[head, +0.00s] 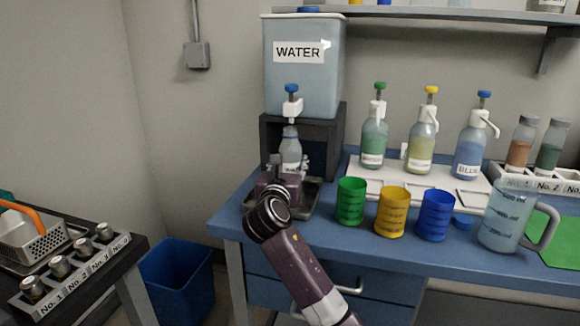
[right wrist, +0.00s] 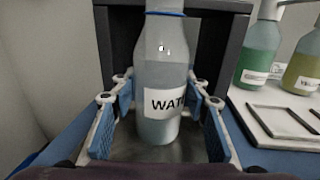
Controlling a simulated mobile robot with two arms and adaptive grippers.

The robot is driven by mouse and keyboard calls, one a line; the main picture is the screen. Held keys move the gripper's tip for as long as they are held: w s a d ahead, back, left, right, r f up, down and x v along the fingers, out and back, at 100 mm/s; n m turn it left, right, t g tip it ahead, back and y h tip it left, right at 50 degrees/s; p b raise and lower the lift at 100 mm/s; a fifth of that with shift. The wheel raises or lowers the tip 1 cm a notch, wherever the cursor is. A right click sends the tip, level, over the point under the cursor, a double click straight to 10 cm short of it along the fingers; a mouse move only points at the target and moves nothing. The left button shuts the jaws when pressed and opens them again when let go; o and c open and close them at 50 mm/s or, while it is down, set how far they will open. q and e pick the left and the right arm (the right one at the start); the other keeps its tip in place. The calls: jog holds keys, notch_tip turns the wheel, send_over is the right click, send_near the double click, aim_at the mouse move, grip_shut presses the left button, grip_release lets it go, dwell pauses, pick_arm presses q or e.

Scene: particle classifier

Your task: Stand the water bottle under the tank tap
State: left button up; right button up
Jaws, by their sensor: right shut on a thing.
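The water bottle (head: 291,150) is clear, with a white label, and is upright below the white tap (head: 292,108) of the water tank (head: 304,60). Its top is close under the spout. In the right wrist view the bottle (right wrist: 158,70) shows its label and blue neck ring. My right gripper (head: 288,168) is shut on the bottle, with its blue-padded fingers on both sides (right wrist: 162,105). The bottle's base is over the dark drip tray (head: 311,196); I cannot tell if it touches. My left gripper is not in view.
The dark tank stand (head: 338,140) encloses the bottle's space. To the right are green (head: 351,201), yellow (head: 391,212) and blue (head: 436,215) cups, a jug (head: 503,220), and pump bottles on a white tray (head: 410,182). A blue bin (head: 178,280) is on the floor at left.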

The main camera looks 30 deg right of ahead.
aim_at(288, 165)
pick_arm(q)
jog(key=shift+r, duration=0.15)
pick_arm(e)
jog(key=shift+r, duration=0.1)
jog(key=o, duration=1.1)
jog(key=shift+s+a, duration=0.15)
jog(key=p+v, duration=0.1)
jog(key=v, duration=0.5)
jog(key=shift+s+a+r+p, duration=0.1)
jog(key=shift+p, duration=0.2)
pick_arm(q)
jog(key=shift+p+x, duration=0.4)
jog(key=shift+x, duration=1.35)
pick_arm(e)
jog(key=shift+v, duration=2.65)
